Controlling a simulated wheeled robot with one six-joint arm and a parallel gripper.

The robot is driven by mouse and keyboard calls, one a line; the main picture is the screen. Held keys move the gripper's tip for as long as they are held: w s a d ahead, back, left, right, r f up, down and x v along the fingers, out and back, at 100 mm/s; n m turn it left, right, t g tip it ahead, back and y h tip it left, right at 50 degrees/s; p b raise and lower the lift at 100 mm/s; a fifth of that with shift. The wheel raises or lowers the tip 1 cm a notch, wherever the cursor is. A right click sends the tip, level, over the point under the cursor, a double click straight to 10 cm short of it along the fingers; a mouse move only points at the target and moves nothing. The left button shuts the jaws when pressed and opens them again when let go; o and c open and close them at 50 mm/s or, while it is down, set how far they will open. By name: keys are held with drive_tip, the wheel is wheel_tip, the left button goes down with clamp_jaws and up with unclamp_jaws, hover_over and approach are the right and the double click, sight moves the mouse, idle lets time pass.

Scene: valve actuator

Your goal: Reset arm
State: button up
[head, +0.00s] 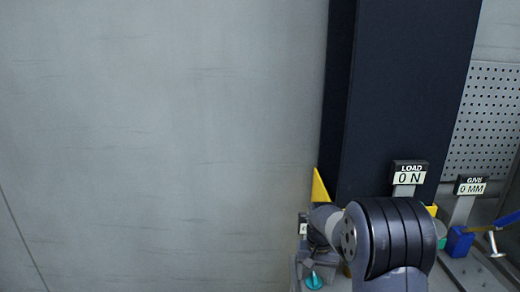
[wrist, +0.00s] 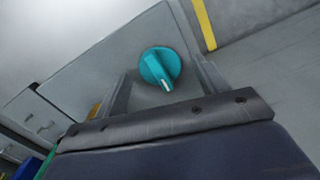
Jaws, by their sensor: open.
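My gripper (wrist: 166,72) is open, with one grey finger on each side of a teal knob (wrist: 158,66) in the wrist view. The knob is round with a pale pointer mark and sits on a grey panel (wrist: 95,62). It appears between or just beyond the fingertips; I cannot tell whether they touch it. In the head view the teal knob (head: 313,281) shows at the bottom, left of my arm. My dark arm (head: 390,240) hides much of the fixture there, and my fingers are not clear in that view.
A dark column (head: 405,90) rises behind my arm. Small signs read LOAD 0 N (head: 409,173) and GIVE 0 MM (head: 471,186). A blue part (head: 459,242) stands at the right, below a perforated panel (head: 487,120). The grey wall area at left is clear.

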drive_tip(key=shift+m, duration=2.1)
